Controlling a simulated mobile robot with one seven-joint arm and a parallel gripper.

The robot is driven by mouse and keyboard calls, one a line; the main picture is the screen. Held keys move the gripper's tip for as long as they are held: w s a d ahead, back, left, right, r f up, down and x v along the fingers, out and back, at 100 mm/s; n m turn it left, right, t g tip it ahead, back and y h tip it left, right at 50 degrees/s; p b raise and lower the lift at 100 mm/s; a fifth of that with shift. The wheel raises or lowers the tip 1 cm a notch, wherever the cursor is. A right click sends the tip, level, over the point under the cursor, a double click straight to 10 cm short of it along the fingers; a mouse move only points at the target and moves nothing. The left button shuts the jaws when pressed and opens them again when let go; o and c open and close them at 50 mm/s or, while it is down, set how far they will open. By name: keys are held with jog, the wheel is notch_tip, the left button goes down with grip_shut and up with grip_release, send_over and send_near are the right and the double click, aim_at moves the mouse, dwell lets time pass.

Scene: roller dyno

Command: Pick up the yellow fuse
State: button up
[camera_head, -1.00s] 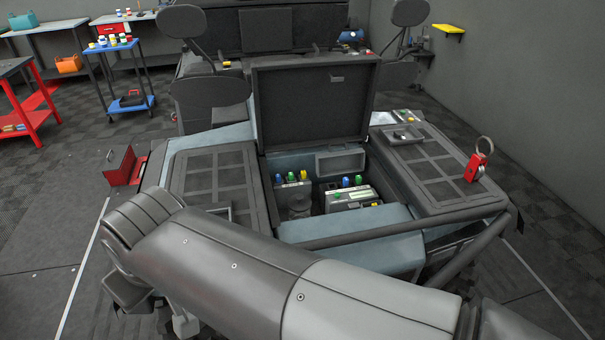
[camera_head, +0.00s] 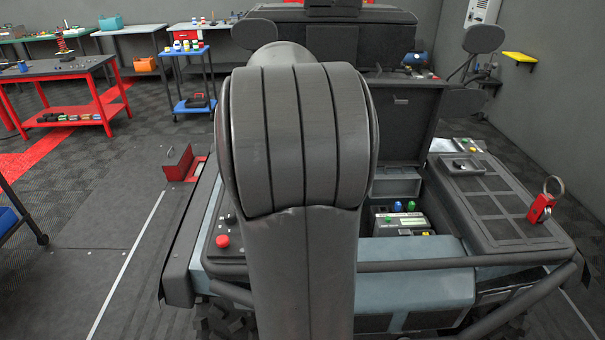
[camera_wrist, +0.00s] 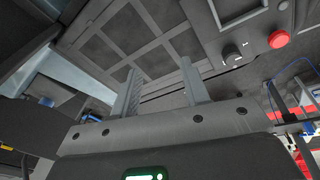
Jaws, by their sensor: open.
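I cannot make out the yellow fuse for certain. A small yellow spot shows low at the unit's right end, too small to identify. My arm hides the compartment's left part. My gripper (camera_wrist: 161,82) shows in the wrist view, its two fingers apart with nothing between them. A dark grid panel of the vehicle lies beyond them. My gripper is hidden in the head view.
The compartment's raised dark lid (camera_head: 405,120) stands behind it. A red button (camera_head: 222,241) sits on the left deck; it also shows in the wrist view (camera_wrist: 279,39). A red tag with a ring (camera_head: 541,207) stands on the right deck. A tube bar (camera_head: 460,262) crosses the front.

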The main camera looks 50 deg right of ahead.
jog(key=s+d+f+n, duration=0.1)
jog(key=d+f, duration=0.3)
jog(key=d, duration=0.5)
jog(key=s+d+f+n+g, duration=0.1)
jog(key=s+d+f, duration=0.2)
jog(key=d, duration=0.6)
jog(key=s+d+f+n+g, duration=0.1)
jog(key=s+d+f+n, duration=0.1)
jog(key=d+f, duration=0.4)
jog(key=shift+s+d+f+y, duration=0.1)
jog(key=shift+s+d+y, duration=0.15)
jog(key=shift+d, duration=0.55)
jog(key=shift+s+d+f+y, duration=0.15)
jog(key=shift+s+d, duration=0.15)
jog(key=shift+d, duration=0.45)
jog(key=shift+d+f, duration=0.1)
jog(key=shift+f, duration=0.05)
jog(key=f, duration=0.7)
jog(key=shift+s+d, duration=0.1)
jog(key=shift+s, duration=0.25)
grip_shut()
